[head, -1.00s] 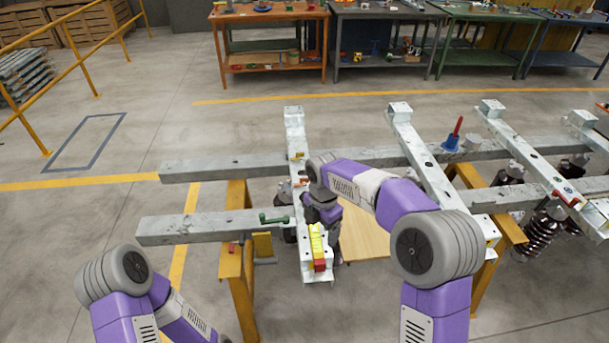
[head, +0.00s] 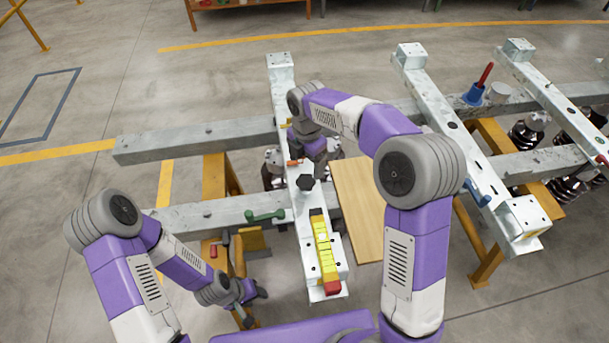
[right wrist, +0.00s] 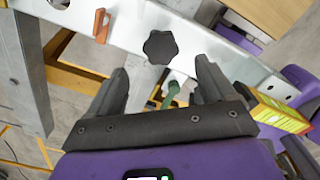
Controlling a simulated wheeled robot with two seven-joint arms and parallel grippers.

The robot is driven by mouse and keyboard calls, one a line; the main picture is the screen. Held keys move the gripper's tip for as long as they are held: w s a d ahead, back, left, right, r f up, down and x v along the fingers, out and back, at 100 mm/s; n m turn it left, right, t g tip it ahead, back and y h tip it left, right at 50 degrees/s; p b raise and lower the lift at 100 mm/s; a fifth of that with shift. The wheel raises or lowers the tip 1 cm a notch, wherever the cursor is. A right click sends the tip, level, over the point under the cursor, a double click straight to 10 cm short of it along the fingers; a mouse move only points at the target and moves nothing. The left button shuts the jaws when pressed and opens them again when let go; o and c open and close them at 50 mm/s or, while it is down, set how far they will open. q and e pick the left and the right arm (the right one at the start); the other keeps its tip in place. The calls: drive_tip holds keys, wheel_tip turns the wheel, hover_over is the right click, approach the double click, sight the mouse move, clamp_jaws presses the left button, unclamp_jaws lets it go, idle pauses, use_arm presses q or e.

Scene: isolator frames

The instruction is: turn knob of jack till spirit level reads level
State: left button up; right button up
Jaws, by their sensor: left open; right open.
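The black lobed knob (head: 306,182) sits on the white crossbeam (head: 281,90) in the head view. In the right wrist view the knob (right wrist: 160,47) lies just beyond and between the open fingers of my right gripper (right wrist: 160,68), apart from them. In the head view my right gripper (head: 316,167) is by the knob, partly hidden by its wrist. The yellow spirit level (head: 322,245) with a red end lies along the near part of the crossbeam; its bubble is too small to read. It also shows in the right wrist view (right wrist: 279,112). My left gripper (head: 252,298) is open and empty, low at left.
A green handle (head: 264,216) and an orange lever (head: 294,162) are near the knob. Grey long beams (head: 185,146) rest on yellow trestles (head: 215,178). A wooden board (head: 358,205) lies to the right below. Another white crossbeam (head: 455,145) stands further right.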

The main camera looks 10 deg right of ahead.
sight(306, 180)
wheel_tip(306, 180, down, 7)
drive_tip(key=shift+f+b, duration=0.1)
drive_tip(key=shift+b, duration=1.15)
drive_tip(key=c, duration=1.1)
drive_tip(key=shift+o, duration=0.2)
